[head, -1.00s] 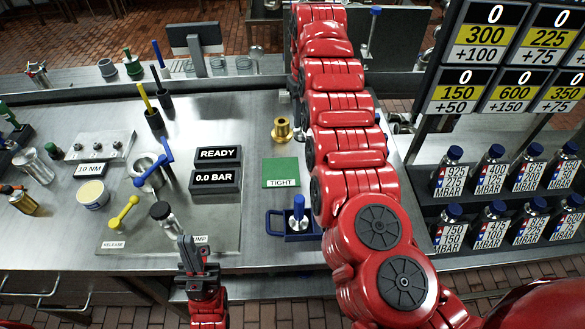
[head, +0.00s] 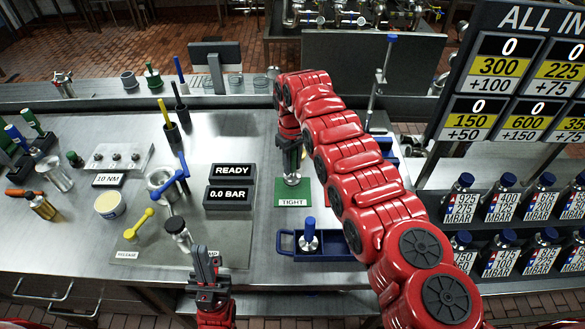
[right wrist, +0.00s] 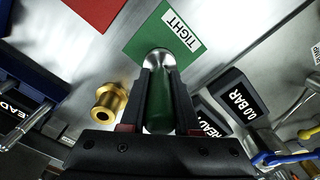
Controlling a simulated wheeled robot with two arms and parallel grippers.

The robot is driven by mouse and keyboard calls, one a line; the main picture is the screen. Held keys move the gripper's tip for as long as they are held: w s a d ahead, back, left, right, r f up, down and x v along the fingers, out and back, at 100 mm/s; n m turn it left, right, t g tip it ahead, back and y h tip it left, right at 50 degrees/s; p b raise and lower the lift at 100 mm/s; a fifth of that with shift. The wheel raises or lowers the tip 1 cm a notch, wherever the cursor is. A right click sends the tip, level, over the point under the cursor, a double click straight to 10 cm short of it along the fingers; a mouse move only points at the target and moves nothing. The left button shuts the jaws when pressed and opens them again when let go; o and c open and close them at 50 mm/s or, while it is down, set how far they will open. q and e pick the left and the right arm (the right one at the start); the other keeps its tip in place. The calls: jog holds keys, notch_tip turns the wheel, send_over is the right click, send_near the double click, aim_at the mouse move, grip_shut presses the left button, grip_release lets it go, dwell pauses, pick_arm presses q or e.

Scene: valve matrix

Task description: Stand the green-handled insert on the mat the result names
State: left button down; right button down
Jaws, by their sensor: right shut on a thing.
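The green-handled insert (right wrist: 160,108) is upright in my right gripper (right wrist: 165,82), which is shut on its green handle. Its round metal end (head: 292,179) is over the green mat (head: 292,199) labelled TIGHT. I cannot tell whether it touches the mat. My right gripper (head: 290,146) also shows in the head view, above the mat. A red mat (right wrist: 92,10) lies beside the green one, mostly hidden by my arm in the head view. The displays read READY (head: 233,170) and 0.0 BAR (head: 228,197). My left gripper (head: 207,262) is at the front edge; its finger gap is unclear.
A blue tray (head: 340,249) with a blue-handled insert (head: 309,236) stands in front of the green mat. A brass fitting (right wrist: 108,103) stands near the green mat. A blue valve handle (head: 170,184) and yellow lever (head: 138,222) are left of the displays.

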aim_at(292, 171)
notch_tip(292, 171, down, 2)
jog(key=shift+f, duration=0.2)
jog(key=shift+w+f, duration=0.1)
jog(key=shift+f, duration=0.15)
jog(key=c, duration=0.6)
grip_release()
jog(key=shift+c, duration=0.2)
